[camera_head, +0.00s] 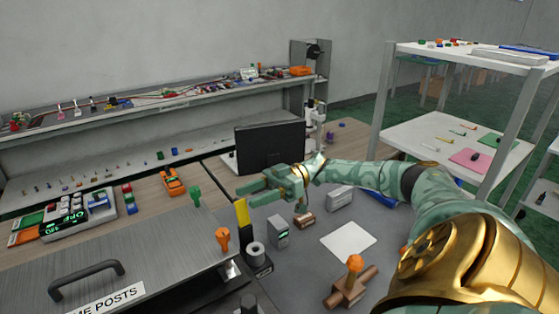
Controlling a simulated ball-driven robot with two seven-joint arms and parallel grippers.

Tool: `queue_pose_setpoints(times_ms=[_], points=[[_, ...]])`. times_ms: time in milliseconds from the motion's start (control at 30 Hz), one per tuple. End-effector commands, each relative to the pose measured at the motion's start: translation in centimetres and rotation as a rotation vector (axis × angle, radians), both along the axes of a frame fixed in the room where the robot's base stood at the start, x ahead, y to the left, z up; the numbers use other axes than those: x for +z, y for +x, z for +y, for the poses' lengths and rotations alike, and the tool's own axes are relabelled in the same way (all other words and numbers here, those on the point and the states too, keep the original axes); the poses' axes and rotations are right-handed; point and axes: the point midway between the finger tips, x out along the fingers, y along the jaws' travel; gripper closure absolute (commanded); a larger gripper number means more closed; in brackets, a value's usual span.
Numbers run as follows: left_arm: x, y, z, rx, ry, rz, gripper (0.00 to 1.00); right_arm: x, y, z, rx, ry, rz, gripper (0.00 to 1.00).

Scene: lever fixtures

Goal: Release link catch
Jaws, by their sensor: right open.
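My right gripper (244,194) reaches in from the right with its fingers pointing left, open and with nothing visible between them. Just below its fingertips stands a yellow-topped upright piece (242,213) on a dark base; I cannot tell whether they touch. An orange knob (223,239) and a green knob (195,196) stand at the edge of a grey metal box (150,250). I cannot tell which part is the link catch. My left gripper is out of view.
The box carries a black handle (86,280). A small grey block (278,231), a brown cylinder (304,219) and a brown fixture with an orange knob (354,265) stand on the grey mat. A white sheet (348,241) lies flat. A black monitor (270,146) stands behind my right gripper.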

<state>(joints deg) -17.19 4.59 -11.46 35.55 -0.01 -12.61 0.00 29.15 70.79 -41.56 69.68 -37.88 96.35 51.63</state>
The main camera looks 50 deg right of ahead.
Motion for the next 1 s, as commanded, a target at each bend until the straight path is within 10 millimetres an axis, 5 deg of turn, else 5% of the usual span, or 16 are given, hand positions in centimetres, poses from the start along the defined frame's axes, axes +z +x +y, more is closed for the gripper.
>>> queue_pose_setpoints(times_ms=[200,400,1000], points=[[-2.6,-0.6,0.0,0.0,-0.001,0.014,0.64,-0.7,-1.7,-5.7,-0.004,-0.003,0.003,0.48],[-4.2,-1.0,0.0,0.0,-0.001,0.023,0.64,-0.5,-2.7,-8.9,-0.002,-0.002,0.002,0.48],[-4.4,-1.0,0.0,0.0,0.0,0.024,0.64,-0.1,-3.1,-9.9,0.0,0.0,0.001,0.48]])
